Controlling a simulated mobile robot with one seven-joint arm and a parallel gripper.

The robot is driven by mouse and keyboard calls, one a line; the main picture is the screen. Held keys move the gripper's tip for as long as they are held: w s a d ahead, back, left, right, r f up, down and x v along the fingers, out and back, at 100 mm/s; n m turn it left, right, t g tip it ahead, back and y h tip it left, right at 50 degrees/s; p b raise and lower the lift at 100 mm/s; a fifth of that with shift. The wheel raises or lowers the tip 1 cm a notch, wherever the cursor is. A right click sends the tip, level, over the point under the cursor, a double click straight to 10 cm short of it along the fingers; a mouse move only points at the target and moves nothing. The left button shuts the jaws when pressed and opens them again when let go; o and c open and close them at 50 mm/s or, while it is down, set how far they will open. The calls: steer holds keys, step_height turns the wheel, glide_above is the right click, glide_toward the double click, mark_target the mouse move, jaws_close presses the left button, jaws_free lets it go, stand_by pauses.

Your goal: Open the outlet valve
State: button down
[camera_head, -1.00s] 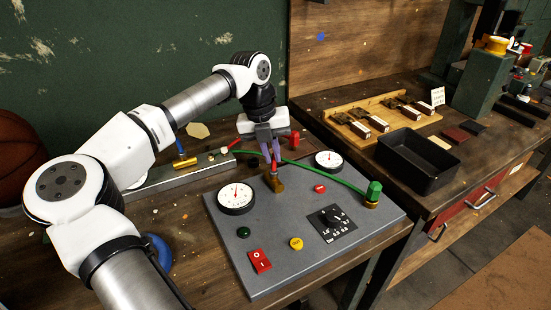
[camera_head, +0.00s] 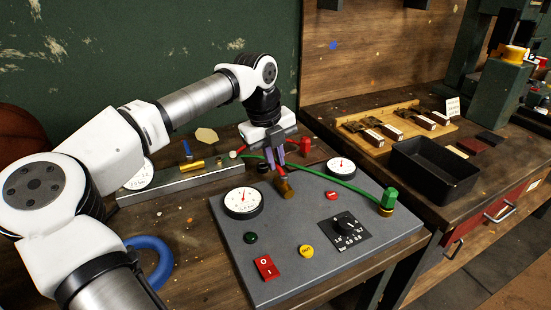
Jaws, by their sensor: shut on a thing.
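A grey panel (camera_head: 225,218) on the bench carries a small brass valve (camera_head: 286,189) with a red lever (camera_head: 280,175) near its back middle. My gripper (camera_head: 276,164) points down at this valve from behind, its purple-grey fingers shut on the red lever. The fingers hide part of the lever, so its exact angle is hard to tell. Another brass valve (camera_head: 191,165) with an upright blue lever (camera_head: 187,148) sits on a metal rail behind the panel. No label marks either valve as the outlet.
The panel holds two white gauges (camera_head: 243,202) (camera_head: 341,167), a black dial (camera_head: 345,229), a red switch (camera_head: 266,267) and small buttons. A green hose (camera_head: 335,183) crosses behind the valve to a green-capped fitting (camera_head: 389,199). A black tray (camera_head: 435,171) stands right.

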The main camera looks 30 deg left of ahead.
stand_by(0.3)
steer(key=c, duration=1.5)
jaws_free()
steer(key=shift+r, duration=0.1)
